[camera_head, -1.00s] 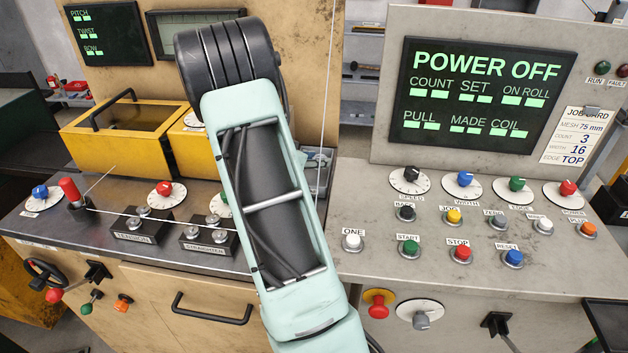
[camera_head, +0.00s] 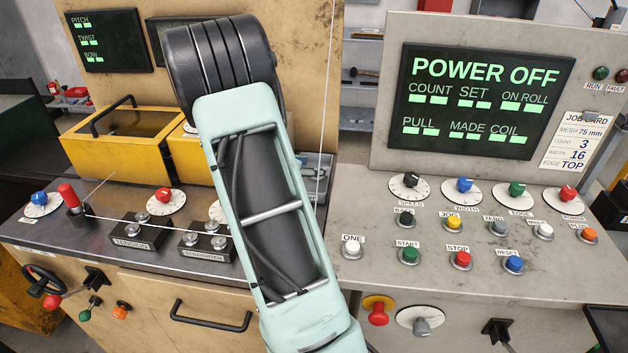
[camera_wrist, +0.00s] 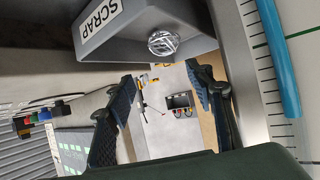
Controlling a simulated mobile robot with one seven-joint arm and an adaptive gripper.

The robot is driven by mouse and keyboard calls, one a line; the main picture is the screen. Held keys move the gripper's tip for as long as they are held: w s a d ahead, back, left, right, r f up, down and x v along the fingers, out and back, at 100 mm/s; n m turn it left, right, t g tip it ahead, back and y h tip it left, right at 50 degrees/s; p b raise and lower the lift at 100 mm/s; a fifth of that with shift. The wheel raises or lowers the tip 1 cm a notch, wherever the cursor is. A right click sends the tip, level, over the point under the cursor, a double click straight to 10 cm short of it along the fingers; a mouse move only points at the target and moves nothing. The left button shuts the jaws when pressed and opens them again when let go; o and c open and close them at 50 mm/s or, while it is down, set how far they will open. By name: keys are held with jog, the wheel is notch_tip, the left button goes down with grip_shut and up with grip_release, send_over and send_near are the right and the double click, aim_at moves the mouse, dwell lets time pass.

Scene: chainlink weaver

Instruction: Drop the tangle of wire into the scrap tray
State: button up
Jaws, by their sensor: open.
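In the wrist view, a grey tray with a SCRAP label (camera_wrist: 100,24) is at the top. A small, shiny silver tangle of wire (camera_wrist: 163,43) shows against the tray's lower right edge; whether it rests on the tray or hangs free of it I cannot tell. My gripper (camera_wrist: 160,80) is open, its two dark fingers apart with nothing seen between their tips. The tangle lies just beyond the tips. In the head view my arm's pale green link is in the foreground; my gripper, the tangle and the SCRAP label are not seen there.
A blue rod (camera_wrist: 279,60) lies beside a marked scale at the wrist view's right. In the head view, the control panel (camera_head: 440,265) with knobs and buttons is at right, its screen (camera_head: 480,98) reading POWER OFF. A yellow box (camera_head: 125,150) stands at left.

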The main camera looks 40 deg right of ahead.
jog(key=v, duration=0.8)
jog(key=shift+w+a, duration=0.25)
jog(key=shift+a, duration=0.1)
jog(key=shift+s+a+r, duration=0.15)
jog(key=shift+a+r, duration=0.1)
jog(key=shift+a, duration=0.1)
jog(key=shift+d, duration=0.1)
